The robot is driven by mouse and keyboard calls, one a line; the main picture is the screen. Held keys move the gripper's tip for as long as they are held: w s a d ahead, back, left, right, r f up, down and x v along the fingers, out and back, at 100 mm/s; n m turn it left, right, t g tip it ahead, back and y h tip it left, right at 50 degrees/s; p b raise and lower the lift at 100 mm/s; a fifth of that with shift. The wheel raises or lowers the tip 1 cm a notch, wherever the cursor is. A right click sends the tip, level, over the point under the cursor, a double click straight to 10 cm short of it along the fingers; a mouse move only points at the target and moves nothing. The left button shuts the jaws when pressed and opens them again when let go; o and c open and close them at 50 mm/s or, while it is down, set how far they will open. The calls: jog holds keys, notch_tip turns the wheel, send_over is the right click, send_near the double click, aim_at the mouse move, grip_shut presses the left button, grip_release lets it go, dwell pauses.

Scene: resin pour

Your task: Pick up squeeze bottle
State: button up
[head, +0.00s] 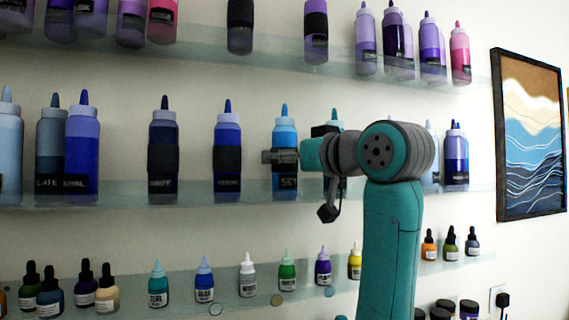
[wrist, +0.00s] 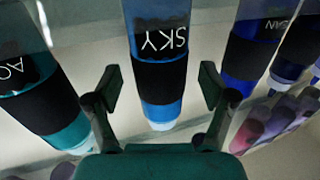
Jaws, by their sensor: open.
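The blue squeeze bottle labelled SKY (head: 285,132) stands upright on the middle shelf in the head view. It also shows upside down in the middle of the wrist view (wrist: 158,115), with a black band around it. My gripper (head: 281,157) is level with the bottle's band in the head view and hides part of it. In the wrist view my gripper (wrist: 159,87) is open, one finger on each side of the SKY bottle in the picture. No finger clearly touches it, and I cannot tell how far the bottle sits between them.
A teal bottle (wrist: 60,128) and a dark blue bottle (wrist: 247,62) flank it closely. The middle shelf (head: 120,193) holds several more bottles. Small bottles stand on the lower shelf (head: 225,283), and more bottles on the upper shelf (head: 275,45). A framed picture (head: 531,135) hangs at right.

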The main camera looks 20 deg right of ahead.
jog(key=shift+x, duration=0.85)
jog(key=shift+c, duration=0.3)
jog(key=c, duration=1.4)
jog(key=shift+r, duration=0.2)
